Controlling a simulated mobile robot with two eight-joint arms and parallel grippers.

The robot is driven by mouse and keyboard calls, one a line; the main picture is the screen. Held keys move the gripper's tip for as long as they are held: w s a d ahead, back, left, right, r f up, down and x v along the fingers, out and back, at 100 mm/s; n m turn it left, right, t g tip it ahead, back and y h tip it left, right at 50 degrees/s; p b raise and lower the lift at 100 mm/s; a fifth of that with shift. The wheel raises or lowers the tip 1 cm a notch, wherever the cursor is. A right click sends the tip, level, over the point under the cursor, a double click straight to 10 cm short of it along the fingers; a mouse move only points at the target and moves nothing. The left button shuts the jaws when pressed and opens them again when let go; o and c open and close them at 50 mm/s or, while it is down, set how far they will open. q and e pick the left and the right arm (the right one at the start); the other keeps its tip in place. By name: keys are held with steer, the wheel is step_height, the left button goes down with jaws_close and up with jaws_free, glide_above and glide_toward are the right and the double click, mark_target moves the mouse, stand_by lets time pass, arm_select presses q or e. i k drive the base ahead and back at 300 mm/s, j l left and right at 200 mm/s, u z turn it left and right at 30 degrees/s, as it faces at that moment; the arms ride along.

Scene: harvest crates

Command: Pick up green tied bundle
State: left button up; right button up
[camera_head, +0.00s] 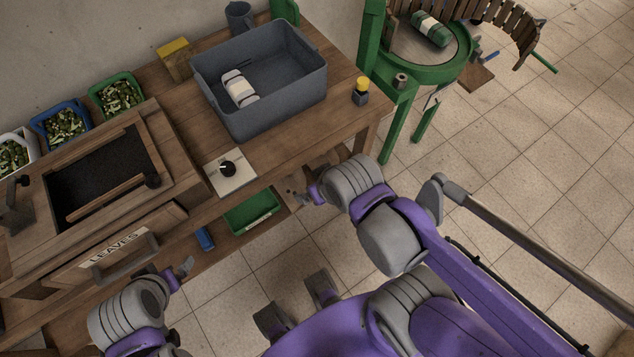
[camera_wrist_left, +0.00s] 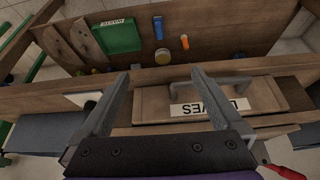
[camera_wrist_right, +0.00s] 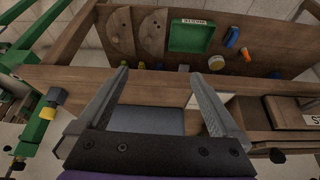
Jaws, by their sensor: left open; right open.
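The green tied bundle (camera_head: 431,29), a green roll with a pale band around it, lies on the round green-rimmed stand (camera_head: 409,61) at the top right of the head view. My right gripper (camera_head: 297,190) is in front of the workbench edge, well below and left of the bundle. Its two fingers stand apart and empty in the right wrist view (camera_wrist_right: 157,88). My left gripper (camera_head: 184,268) is low at the left, near the drawer front. It is open and empty in the left wrist view (camera_wrist_left: 160,95). Neither wrist view shows the bundle.
A grey crate (camera_head: 300,100) holding a white banded bundle (camera_head: 239,89) stands on the workbench (camera_head: 290,141). A small yellow-topped object (camera_head: 361,91) stands near the bench's right end. A wooden slatted wall (camera_head: 515,22) curves behind the stand. Tiled floor (camera_head: 520,150) is open at the right.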

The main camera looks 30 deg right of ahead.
mark_target(437, 33)
steer(key=z, duration=1.85)
